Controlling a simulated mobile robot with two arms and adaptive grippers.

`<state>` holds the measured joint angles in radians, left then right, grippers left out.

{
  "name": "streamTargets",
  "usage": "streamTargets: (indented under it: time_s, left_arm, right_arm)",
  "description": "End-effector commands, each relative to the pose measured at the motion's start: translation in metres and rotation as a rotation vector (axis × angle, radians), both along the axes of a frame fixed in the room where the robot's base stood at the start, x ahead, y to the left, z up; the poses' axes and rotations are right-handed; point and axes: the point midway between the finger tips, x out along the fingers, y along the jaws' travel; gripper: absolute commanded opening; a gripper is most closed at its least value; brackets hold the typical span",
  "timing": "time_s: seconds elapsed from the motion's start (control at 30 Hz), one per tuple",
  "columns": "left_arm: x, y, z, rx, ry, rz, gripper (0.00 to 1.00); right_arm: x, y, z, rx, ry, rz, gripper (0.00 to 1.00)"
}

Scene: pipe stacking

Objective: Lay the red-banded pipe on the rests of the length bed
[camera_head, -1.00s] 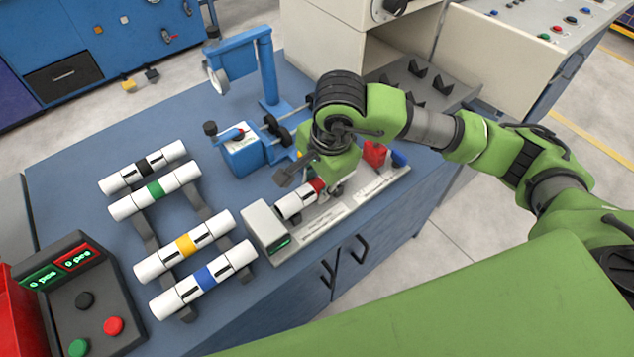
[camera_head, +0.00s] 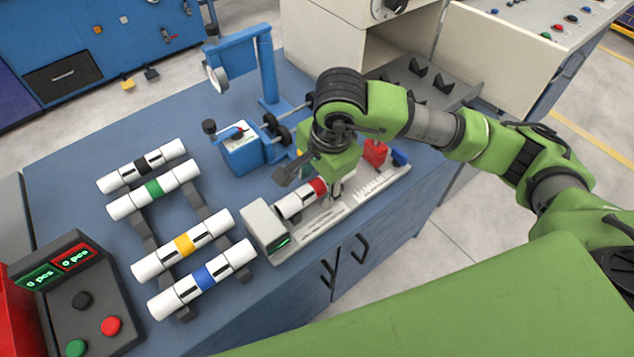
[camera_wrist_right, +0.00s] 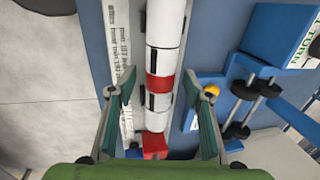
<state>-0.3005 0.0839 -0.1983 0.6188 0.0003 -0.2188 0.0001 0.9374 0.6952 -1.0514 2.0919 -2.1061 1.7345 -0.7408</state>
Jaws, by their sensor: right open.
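The red-banded pipe (camera_head: 295,206) is white with a red band and dark stripes. It lies along the length bed (camera_head: 318,228), which has a grey end block with a green display and a printed scale. Its far part is hidden by my right gripper (camera_head: 340,187) in the head view. In the right wrist view the pipe (camera_wrist_right: 163,60) runs between the spread fingers of that gripper (camera_wrist_right: 157,92). The gripper is open, with a gap on both sides of the pipe. Contact with the rests is hidden. My left gripper is not in view.
Black-, green-, yellow- and blue-banded pipes (camera_head: 190,243) lie on a rack at the left. A blue device (camera_head: 243,150) and a blue stand (camera_head: 265,75) are behind the bed. A button box (camera_head: 85,305) stands front left. A red block (camera_head: 375,152) is at the bed's far end.

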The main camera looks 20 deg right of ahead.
Motion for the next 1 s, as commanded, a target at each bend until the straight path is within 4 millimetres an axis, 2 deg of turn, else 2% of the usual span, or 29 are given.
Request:
streamTargets:
  time_s: [0.4, 0.53, 0.7, 1.0]
  left_arm:
    - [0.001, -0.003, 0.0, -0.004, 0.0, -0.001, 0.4]
    - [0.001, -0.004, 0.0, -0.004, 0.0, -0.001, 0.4]
    - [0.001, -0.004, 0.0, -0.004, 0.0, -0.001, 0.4]
    - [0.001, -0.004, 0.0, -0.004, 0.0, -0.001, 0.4]
  right_arm:
    - [-0.013, -0.005, 0.08, 0.001, -0.007, 0.001, 0.46]
    - [-0.017, -0.006, 0.1, 0.002, -0.005, 0.001, 0.46]
    - [-0.021, -0.007, 0.112, 0.001, -0.002, 0.0, 0.46]
    - [-0.021, -0.007, 0.114, 0.0, -0.001, 0.0, 0.46]
